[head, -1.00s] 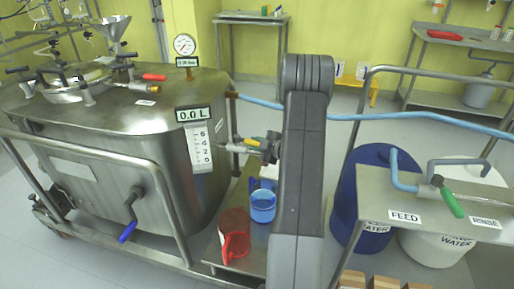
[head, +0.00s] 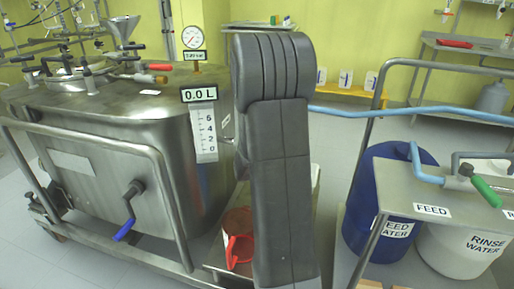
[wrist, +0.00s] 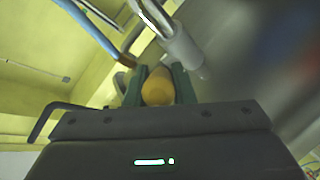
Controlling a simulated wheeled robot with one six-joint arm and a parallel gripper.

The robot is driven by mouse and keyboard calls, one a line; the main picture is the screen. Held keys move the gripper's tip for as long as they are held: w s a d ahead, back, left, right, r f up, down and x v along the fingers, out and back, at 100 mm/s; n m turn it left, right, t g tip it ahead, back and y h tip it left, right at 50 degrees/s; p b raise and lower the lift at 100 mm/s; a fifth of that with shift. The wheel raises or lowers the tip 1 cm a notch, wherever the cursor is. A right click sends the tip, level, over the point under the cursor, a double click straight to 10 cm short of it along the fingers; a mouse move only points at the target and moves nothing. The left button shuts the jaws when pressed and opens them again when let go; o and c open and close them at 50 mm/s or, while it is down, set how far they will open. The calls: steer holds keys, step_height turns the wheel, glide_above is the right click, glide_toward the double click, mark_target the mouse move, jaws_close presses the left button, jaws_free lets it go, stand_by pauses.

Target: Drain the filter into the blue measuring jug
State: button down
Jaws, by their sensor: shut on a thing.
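The filter (head: 110,125) is a large steel vessel at left in the head view, with a display (head: 199,94) reading 0.0 L and a level scale (head: 204,134) below it. In the wrist view my gripper (wrist: 157,88) is shut on a rounded yellow handle (wrist: 157,87), held between its green fingers. A grey metal pipe fitting (wrist: 182,47) is just beyond the handle. My arm hides the gripper and the filter's outlet in the head view. The blue measuring jug is in neither current view; my arm covers that area.
A red jug (head: 239,252) stands low beside the filter, partly covered by my arm. A steel rail (head: 95,143) runs along the filter's front. A blue feed drum (head: 372,238), a white rinse drum (head: 455,248) and a blue hose (head: 415,116) are at right.

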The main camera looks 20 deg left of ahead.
steer(key=a+m+h+p, duration=0.1)
steer(key=p, duration=0.1)
steer(key=s+m+t+h+p, duration=0.1)
steer(key=m+h+p, duration=0.1)
steer(key=p, duration=0.1)
steer(key=a+m+h+p, duration=0.1)
steer(key=h+p, duration=0.1)
steer(key=p, duration=0.1)
steer(key=shift+s+a+r+t, duration=0.1)
steer(key=shift+s+a+t, duration=0.25)
steer(key=shift+t, duration=0.05)
steer(key=shift+a+m+h+p, duration=0.1)
steer(key=shift+m+h+p, duration=0.3)
steer(key=shift+h, duration=0.1)
steer(key=c, duration=1.5)
jaws_free()
